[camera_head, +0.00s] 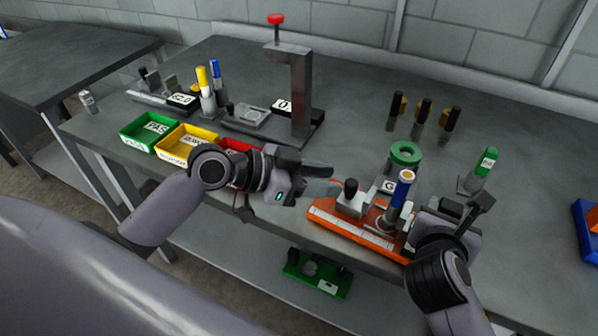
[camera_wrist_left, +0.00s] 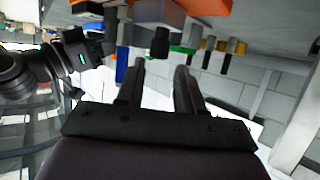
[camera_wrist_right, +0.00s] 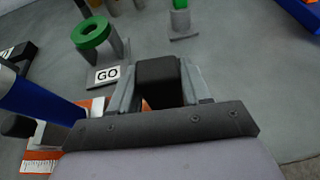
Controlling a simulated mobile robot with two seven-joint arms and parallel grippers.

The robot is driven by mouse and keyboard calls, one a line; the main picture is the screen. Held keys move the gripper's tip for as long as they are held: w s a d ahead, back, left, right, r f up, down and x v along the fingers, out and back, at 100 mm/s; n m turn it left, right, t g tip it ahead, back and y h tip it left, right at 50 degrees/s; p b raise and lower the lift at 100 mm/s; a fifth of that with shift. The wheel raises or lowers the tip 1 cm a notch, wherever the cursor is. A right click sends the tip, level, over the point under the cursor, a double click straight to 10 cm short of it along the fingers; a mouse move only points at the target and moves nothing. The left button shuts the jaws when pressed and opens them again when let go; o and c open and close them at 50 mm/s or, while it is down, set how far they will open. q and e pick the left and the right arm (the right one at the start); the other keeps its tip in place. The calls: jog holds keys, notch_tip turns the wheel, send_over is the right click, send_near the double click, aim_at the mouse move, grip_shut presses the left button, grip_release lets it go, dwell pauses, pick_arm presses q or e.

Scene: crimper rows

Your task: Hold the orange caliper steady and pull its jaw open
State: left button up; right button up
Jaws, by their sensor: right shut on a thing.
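The orange caliper (camera_head: 345,228) lies along the front edge of the bench, its pale scale facing me. A grey block with a black knob (camera_head: 350,188) stands on its left part. My right gripper (camera_wrist_right: 158,85) is shut on a black grip at the caliper's right end, which partly hides that end.
A green ring gauge (camera_head: 405,153) and a GO label stand just behind the caliper. A green-topped piece (camera_head: 487,160) and several black pegs are further back. Green, yellow and red trays (camera_head: 150,132) and a tall grey stand (camera_head: 300,95) are left. A blue bin (camera_head: 584,225) is right.

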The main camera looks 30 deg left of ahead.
pick_arm(q)
jog(key=v, duration=0.7)
jog(key=shift+s+a, duration=0.15)
jog(key=shift+a, duration=0.05)
pick_arm(e)
jog(key=shift+d, duration=0.1)
pick_arm(q)
jog(key=shift+r, duration=0.15)
pick_arm(e)
jog(key=o, duration=1.2)
jog(key=shift+o, duration=0.2)
